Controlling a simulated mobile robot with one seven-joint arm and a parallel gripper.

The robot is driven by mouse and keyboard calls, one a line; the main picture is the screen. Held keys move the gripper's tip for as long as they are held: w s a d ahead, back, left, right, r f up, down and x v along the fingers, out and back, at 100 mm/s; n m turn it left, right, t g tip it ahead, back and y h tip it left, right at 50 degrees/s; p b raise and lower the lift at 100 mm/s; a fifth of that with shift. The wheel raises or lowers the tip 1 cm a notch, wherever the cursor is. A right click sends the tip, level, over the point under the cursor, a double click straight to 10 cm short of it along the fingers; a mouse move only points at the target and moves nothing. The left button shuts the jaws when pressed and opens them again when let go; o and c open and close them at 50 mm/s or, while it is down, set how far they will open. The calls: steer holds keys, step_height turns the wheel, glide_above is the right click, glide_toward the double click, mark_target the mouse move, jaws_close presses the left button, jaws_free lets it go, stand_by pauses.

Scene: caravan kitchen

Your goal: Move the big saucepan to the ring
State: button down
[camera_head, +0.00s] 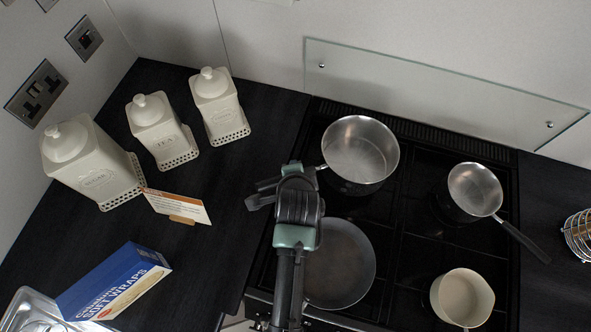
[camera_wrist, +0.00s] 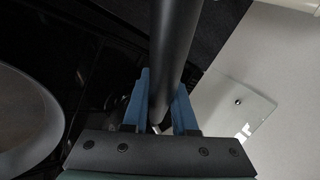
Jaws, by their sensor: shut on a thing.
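The big saucepan (camera_head: 360,151) is a steel pan at the back left of the black hob (camera_head: 404,196). It looks upright, and its inside is empty. My gripper (camera_head: 312,173) is at its left side, where the handle meets my jaws. In the wrist view my gripper (camera_wrist: 160,110) is shut on the dark round handle (camera_wrist: 176,45), which runs between the blue fingers. I cannot tell whether the pan's base touches the hob. The ring under or near it is hidden by the pan.
A dark frying pan (camera_head: 342,264) sits at the front left, close to my arm. A small saucepan (camera_head: 474,189) is back right, a cream pan (camera_head: 463,297) front right. A glass splashback (camera_head: 440,95) stands behind. Canisters (camera_head: 155,130) and a wraps box (camera_head: 115,283) are left.

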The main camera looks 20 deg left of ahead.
steer(key=shift+w+f, duration=0.15)
steer(key=shift+f, duration=0.35)
steer(key=shift+f, duration=0.35)
steer(key=shift+f+b, duration=0.15)
steer(key=shift+b, duration=0.15)
steer(key=c, duration=1.2)
jaws_free()
steer(key=shift+f, duration=0.2)
steer(key=o, duration=0.5)
